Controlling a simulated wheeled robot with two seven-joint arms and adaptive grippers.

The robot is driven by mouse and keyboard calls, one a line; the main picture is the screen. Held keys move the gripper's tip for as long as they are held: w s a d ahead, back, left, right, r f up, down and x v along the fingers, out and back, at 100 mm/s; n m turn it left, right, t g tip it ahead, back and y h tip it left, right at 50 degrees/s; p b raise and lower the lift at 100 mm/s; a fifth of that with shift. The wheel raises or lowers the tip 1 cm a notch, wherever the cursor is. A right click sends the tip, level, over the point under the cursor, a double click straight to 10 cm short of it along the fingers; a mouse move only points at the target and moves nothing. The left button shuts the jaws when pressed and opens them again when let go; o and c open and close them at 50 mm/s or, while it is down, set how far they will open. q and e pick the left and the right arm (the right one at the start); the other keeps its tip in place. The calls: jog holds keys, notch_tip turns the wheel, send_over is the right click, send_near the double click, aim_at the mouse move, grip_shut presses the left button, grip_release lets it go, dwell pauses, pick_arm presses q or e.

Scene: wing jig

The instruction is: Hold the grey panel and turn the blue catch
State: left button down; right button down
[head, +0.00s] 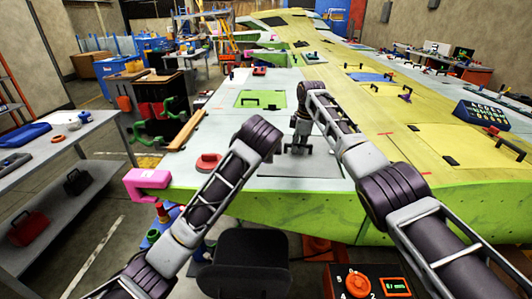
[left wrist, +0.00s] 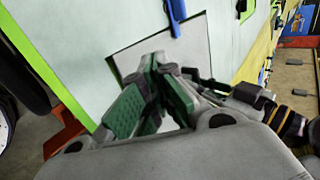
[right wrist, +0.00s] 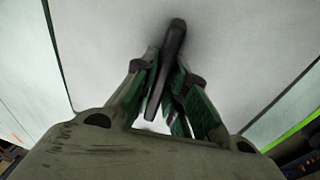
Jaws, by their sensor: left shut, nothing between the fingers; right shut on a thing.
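The grey panel (head: 322,167) lies in the pale wing skin and carries a dark handle (right wrist: 168,62). My right gripper (head: 300,138) is over the panel from above; in the right wrist view its fingers (right wrist: 166,95) are shut on the handle. The blue catch (left wrist: 173,17) shows in the left wrist view at the panel's edge. My left gripper (left wrist: 160,85) is shut and empty, above the panel and apart from the catch in that picture. In the head view my left arm hides the left fingers, and I cannot make out the catch.
A green panel (head: 250,99) with a dark handle lies farther back. A red disc (head: 208,162) and a pink clamp (head: 148,179) are at the wing's left edge. A control box (head: 365,281) is at front right. A shelf table (head: 80,135) stands at left.

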pick_arm(q)
jog(key=x, duration=0.8)
jog(key=shift+w+f, duration=0.15)
jog(key=shift+w, duration=0.05)
jog(key=shift+w+f, duration=0.15)
jog(key=shift+w, duration=2)
